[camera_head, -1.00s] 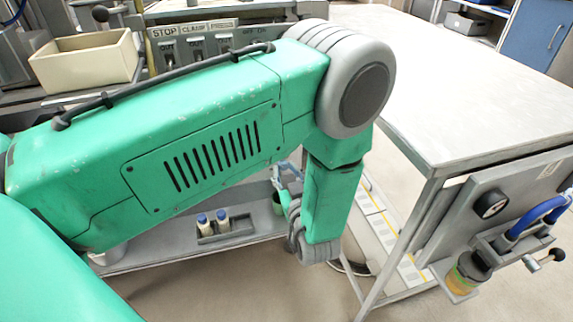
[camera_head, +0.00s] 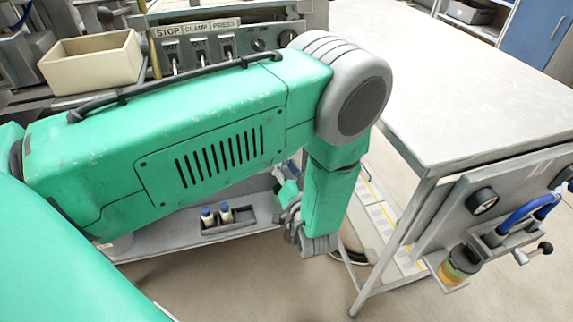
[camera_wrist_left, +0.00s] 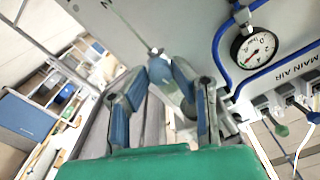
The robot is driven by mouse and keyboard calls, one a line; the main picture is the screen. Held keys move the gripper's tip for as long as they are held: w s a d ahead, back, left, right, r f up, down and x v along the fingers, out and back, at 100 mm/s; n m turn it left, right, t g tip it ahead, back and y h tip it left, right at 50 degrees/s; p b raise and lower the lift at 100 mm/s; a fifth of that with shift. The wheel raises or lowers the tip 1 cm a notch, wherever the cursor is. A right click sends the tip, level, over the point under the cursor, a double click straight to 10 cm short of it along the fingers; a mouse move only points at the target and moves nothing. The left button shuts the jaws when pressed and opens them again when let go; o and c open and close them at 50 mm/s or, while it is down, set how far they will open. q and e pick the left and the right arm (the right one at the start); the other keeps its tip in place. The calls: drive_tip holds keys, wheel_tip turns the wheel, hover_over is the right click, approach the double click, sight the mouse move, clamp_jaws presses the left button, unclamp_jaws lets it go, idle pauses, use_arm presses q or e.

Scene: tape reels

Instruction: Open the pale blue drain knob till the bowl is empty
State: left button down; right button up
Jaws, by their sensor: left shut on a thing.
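In the left wrist view, a small pale blue-grey piece (camera_wrist_left: 164,80), seemingly the drain knob, sits between the fingertips of my left gripper (camera_wrist_left: 166,72). The two blue-and-grey fingers close in on it from both sides, and the gripper is shut on it. The fingers cover part of it, so its turn cannot be read. A bowl and any liquid level cannot be made out there. In the head view my left forearm bends down at centre and its wrist hides most of the hand. My right gripper is in neither view.
Beside the hand in the wrist view are a round gauge (camera_wrist_left: 254,48), a blue hose (camera_wrist_left: 221,42) and a "MAIN AIR" panel. A pale table (camera_head: 480,90) stands at right in the head view.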

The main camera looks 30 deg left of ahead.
use_arm(q)
drive_tip(key=shift+d+f, duration=0.1)
drive_tip(key=shift+d, duration=0.05)
drive_tip(key=c, duration=1.3)
unclamp_jaws()
drive_tip(key=shift+w, duration=0.1)
drive_tip(key=shift+c, duration=0.2)
drive_tip(key=v, duration=1.2)
drive_tip(key=s+a+f+m+g+h+p, duration=0.1)
drive_tip(key=a+f+m+g+h+p, duration=0.15)
drive_tip(key=a+f+h+p, duration=0.4)
drive_tip(key=s+r+m+g+h+p, duration=0.2)
drive_tip(key=s+g+h, duration=0.5)
drive_tip(key=s, duration=1.4)
drive_tip(key=shift+r+m+g, duration=0.45)
drive_tip(key=shift+r+g, duration=0.3)
drive_tip(key=shift+r, duration=0.05)
